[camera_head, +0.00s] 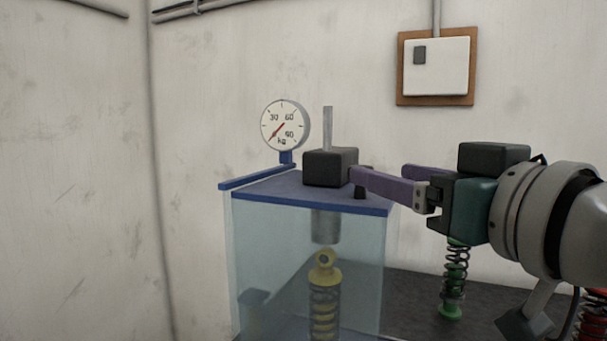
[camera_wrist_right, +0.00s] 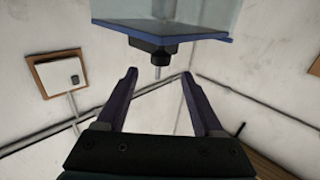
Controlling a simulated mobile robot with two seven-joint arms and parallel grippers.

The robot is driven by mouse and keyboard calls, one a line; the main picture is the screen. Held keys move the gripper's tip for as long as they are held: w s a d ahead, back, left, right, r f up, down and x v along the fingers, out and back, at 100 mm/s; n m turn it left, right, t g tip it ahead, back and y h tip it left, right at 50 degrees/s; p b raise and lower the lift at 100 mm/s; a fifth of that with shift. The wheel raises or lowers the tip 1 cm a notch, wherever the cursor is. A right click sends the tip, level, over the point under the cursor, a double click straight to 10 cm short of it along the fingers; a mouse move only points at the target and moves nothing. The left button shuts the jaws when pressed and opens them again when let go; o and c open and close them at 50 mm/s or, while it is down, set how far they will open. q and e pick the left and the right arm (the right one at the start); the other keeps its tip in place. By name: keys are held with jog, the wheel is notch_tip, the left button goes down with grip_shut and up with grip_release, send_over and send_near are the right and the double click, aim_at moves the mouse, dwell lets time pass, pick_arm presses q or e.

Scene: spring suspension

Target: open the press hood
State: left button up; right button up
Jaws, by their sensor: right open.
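The press hood (camera_head: 285,265) is a clear box with a blue top edge, standing down around a yellow spring (camera_head: 323,300). A dark block (camera_head: 330,167) with a metal rod sits over its top. My left gripper is out of view.
A round gauge (camera_head: 285,125) stands behind the hood, its red needle at the lower left. A green spring (camera_head: 453,285) stands on the dark bench (camera_head: 415,310) below my right gripper. A red spring shows at the right edge. A switch box (camera_head: 436,66) hangs on the wall.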

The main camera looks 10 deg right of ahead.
jog(key=w, duration=0.3)
jog(key=w+a, duration=0.1)
jog(key=w, duration=0.2)
jog(key=shift+w+a, duration=0.2)
jog(key=shift+w, duration=0.15)
jog(key=shift+c, duration=0.4)
grip_shut()
dwell(0.7)
